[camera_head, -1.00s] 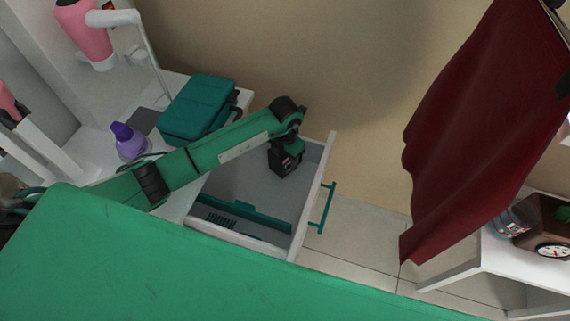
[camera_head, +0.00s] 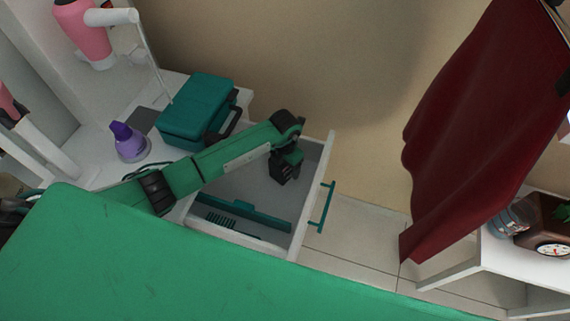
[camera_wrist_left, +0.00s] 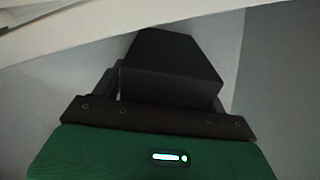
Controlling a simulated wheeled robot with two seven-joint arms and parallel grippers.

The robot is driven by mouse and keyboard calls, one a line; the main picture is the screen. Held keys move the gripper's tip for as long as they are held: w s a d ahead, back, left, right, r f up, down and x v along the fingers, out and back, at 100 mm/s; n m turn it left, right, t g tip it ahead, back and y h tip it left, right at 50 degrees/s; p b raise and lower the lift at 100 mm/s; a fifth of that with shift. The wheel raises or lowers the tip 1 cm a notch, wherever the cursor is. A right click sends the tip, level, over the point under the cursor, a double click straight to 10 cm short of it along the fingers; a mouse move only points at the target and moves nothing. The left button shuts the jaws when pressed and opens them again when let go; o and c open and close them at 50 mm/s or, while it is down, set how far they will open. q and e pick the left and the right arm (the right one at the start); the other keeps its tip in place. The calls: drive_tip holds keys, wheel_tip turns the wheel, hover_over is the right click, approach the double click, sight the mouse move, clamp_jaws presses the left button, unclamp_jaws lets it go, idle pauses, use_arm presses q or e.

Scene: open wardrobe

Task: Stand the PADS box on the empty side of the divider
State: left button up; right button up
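My left gripper (camera_head: 286,176) reaches down into the open white drawer (camera_head: 317,190), over its wide far side. In the left wrist view, a black box (camera_wrist_left: 170,66) fills the space between the fingers, and the gripper looks shut on it. I take it for the PADS box; no lettering is readable now. I cannot tell whether its bottom touches the drawer floor. A teal divider (camera_head: 245,211) runs along the drawer. A dark slotted item (camera_head: 220,220) lies on its near side. The far side shows bare grey floor around my gripper. My right gripper is not in view.
A teal case (camera_head: 197,105) and a purple bottle (camera_head: 129,142) stand on the white surface left of the drawer. A teal handle (camera_head: 323,207) is on the drawer front. A dark red cloth (camera_head: 465,130) hangs at the right, near a clock (camera_head: 552,250).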

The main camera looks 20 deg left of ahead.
use_arm(q)
drive_tip(key=shift+r, duration=0.2)
wheel_tip(320, 180, up, 5)
drive_tip(key=shift+w+r, duration=0.1)
wheel_tip(320, 180, up, 6)
drive_tip(key=shift+r, duration=0.3)
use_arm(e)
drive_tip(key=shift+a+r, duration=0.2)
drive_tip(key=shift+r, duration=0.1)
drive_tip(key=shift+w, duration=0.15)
